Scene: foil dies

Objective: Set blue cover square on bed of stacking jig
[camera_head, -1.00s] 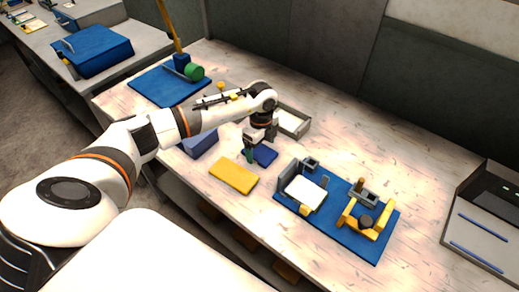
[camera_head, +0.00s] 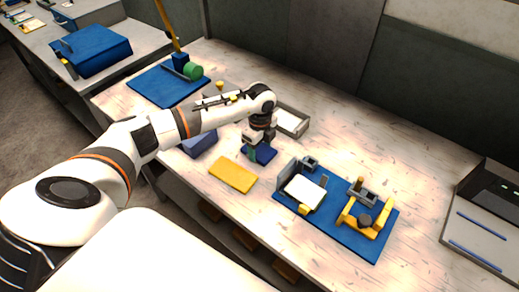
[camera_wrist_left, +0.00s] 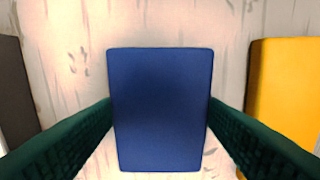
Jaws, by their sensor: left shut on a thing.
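The blue cover (camera_head: 268,154) is a flat blue rectangle on the pale table top. In the left wrist view the cover (camera_wrist_left: 160,110) lies between two dark green fingers, one touching each long side. My left gripper (camera_head: 256,153) is shut on it, at table level as far as I can tell. The stacking jig stands to the right on a blue base plate (camera_head: 340,222). It has grey upright walls (camera_head: 288,172) and a white bed (camera_head: 305,191), apart from the cover. My right gripper is not in view.
A yellow slab (camera_head: 233,175) lies just in front of the cover and also shows in the wrist view (camera_wrist_left: 285,90). A grey tray (camera_head: 292,120) is behind the gripper. A yellow fixture (camera_head: 350,222) stands on the base plate's right end. Table between cover and jig is clear.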

